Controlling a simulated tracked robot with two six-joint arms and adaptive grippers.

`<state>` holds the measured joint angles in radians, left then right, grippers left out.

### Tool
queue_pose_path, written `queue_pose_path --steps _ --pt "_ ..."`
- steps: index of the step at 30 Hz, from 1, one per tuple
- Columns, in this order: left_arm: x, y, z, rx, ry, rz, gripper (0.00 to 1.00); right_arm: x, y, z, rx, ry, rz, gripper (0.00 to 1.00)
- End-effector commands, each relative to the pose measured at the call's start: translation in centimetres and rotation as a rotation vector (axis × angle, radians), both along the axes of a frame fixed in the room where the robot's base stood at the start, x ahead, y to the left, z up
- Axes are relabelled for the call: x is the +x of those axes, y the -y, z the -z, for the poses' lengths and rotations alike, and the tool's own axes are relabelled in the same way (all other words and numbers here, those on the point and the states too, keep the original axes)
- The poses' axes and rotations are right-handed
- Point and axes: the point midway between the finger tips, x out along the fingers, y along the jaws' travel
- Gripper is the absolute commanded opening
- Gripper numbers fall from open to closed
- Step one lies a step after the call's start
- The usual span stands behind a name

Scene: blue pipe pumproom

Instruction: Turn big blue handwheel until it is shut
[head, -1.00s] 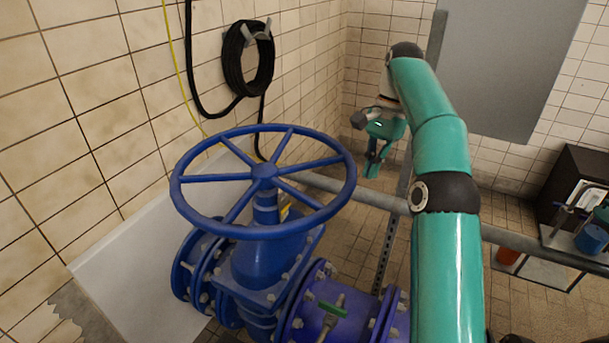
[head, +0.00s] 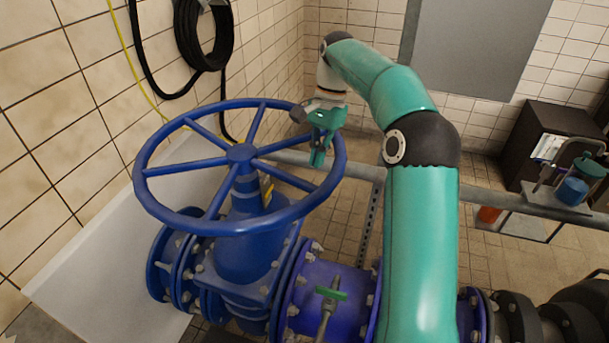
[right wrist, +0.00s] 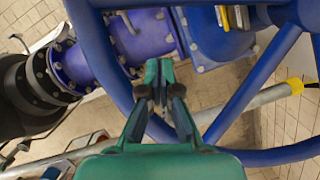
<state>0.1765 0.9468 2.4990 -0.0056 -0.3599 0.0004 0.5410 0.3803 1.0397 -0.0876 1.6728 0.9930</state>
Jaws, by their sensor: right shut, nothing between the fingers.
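The big blue handwheel (head: 160,207) is a spoked ring on top of a blue valve body (head: 245,250). Its rim and spokes also cross the right wrist view (right wrist: 262,82). My right gripper (head: 317,157) is at the wheel's far right rim, its teal fingers pointing down. In the right wrist view the fingers (right wrist: 159,72) are shut together and empty. The fingertips appear over the opening between the rim and a spoke. I cannot tell whether they touch the rim. My left gripper is not in view.
A grey rail (head: 365,171) passes behind the wheel. A black hose coil (head: 203,38) hangs on the tiled wall at left. A dark cabinet (head: 545,135) stands at right.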

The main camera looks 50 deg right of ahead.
Motion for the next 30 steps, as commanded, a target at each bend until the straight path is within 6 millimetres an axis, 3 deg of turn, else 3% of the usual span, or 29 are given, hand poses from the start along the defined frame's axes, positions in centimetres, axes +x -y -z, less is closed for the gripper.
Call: queue_pose_path --steps 3,12,22,23,30 --pt "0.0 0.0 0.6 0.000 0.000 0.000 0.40 -0.2 -0.8 2.1 0.002 -0.002 0.000 0.00" --pt "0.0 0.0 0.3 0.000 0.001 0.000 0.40 -0.3 -4.0 1.0 0.001 -0.001 0.002 0.00" --pt "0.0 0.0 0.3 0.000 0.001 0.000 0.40 -0.3 -4.3 1.0 0.002 -0.003 0.002 0.00" --pt "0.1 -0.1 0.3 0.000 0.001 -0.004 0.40 -0.2 -5.0 1.0 0.002 -0.002 -0.004 0.00" --pt "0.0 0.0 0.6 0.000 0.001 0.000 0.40 -0.9 -4.2 1.1 0.002 -0.003 0.031 0.00"
